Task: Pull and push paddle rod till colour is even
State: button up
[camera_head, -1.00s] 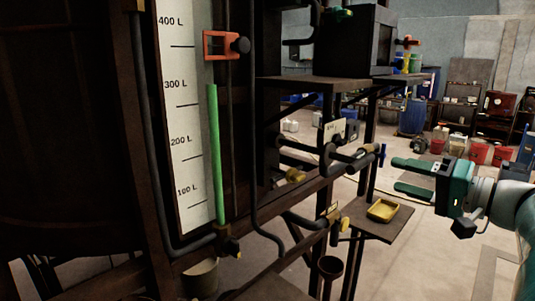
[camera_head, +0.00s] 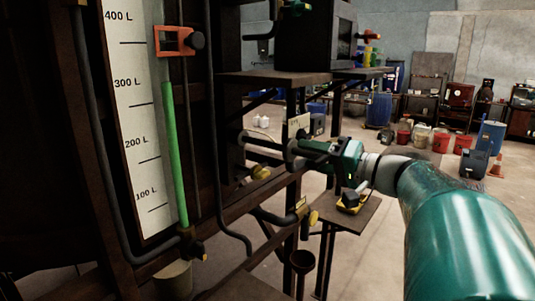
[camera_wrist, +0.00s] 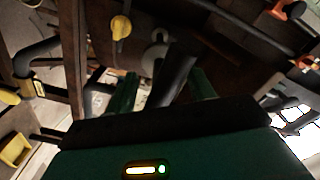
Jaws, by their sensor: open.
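The paddle rod (camera_head: 264,149) is a dark bar that sticks out level from the side of the dark vat frame in the head view. My green gripper (camera_head: 312,149) is at its outer end, with its fingers pointing left along the rod. In the wrist view the dark rod (camera_wrist: 178,76) shows between the two open green fingers of my gripper (camera_wrist: 164,84). I cannot tell whether either finger touches it. The rod's end is hidden by the gripper. The level gauge (camera_head: 173,150) shows a green column, its top near 300 L. The paddle and the vat's contents are hidden.
An orange clamp (camera_head: 175,41) sits on the gauge. Yellow-handled valves (camera_head: 261,173) and dark pipes lie close below the rod. A yellow tray (camera_head: 352,208) rests on a small shelf beneath my gripper. A funnel (camera_head: 302,262) stands lower down.

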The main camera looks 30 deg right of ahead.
jog(key=shift+w+a, duration=0.25)
jog(key=shift+w, duration=0.45)
grip_shut()
jog(key=x, duration=1.3)
jog(key=shift+w+d, duration=0.1)
jog(key=shift+w, duration=0.25)
jog(key=shift+a, duration=0.2)
